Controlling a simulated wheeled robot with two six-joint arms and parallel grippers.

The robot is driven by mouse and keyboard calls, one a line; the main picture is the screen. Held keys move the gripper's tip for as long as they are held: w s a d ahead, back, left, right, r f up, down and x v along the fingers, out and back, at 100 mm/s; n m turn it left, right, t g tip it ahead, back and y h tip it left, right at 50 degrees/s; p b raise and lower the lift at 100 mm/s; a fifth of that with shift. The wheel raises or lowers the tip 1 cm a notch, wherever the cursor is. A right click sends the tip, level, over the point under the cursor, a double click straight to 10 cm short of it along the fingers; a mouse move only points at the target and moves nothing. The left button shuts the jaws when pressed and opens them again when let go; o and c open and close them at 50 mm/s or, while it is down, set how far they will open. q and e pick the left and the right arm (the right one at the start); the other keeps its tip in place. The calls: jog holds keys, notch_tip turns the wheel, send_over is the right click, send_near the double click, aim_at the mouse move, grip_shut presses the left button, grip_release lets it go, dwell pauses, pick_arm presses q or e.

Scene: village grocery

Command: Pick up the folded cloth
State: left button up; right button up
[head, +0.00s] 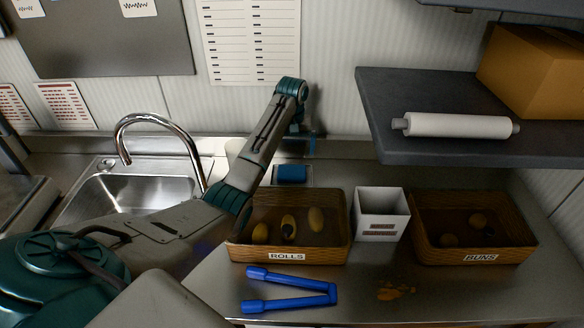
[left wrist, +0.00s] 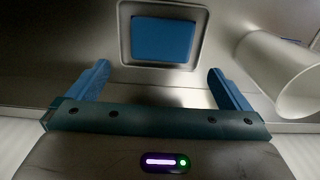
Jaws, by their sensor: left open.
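The folded cloth (head: 291,173) is a small blue rectangle behind the rolls basket, in a shallow pale tray (head: 306,183). In the left wrist view the cloth (left wrist: 162,40) lies flat inside the tray's raised rim, beyond the fingertips and near the middle. My left gripper (head: 312,146) points down above and behind the cloth; its blue fingers are small and partly hidden by the arm. In the left wrist view my left gripper (left wrist: 158,70) is open, with nothing between its fingers. My right gripper is not in view.
The rolls basket (head: 289,256), a white box (head: 382,227) and the buns basket (head: 479,257) stand on the counter. Blue tongs (head: 290,281) lie in front. A dark shelf (head: 450,152) overhangs at right. A white cylinder (left wrist: 268,70) stands close right in the wrist view.

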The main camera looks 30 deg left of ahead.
aim_at(291, 171)
pick_arm(q)
jog(key=shift+s+d+f, duration=0.1)
jog(key=shift+s+f, duration=0.1)
jog(key=shift+f, duration=0.85)
jog(key=shift+f+p, duration=0.3)
jog(key=shift+f, duration=0.1)
notch_tip(291, 171, down, 4)
jog(key=shift+s+f+p, duration=0.1)
jog(key=shift+s+p, duration=0.05)
jog(key=shift+p, duration=1)
jog(key=shift+f, duration=0.65)
jog(key=c, duration=0.8)
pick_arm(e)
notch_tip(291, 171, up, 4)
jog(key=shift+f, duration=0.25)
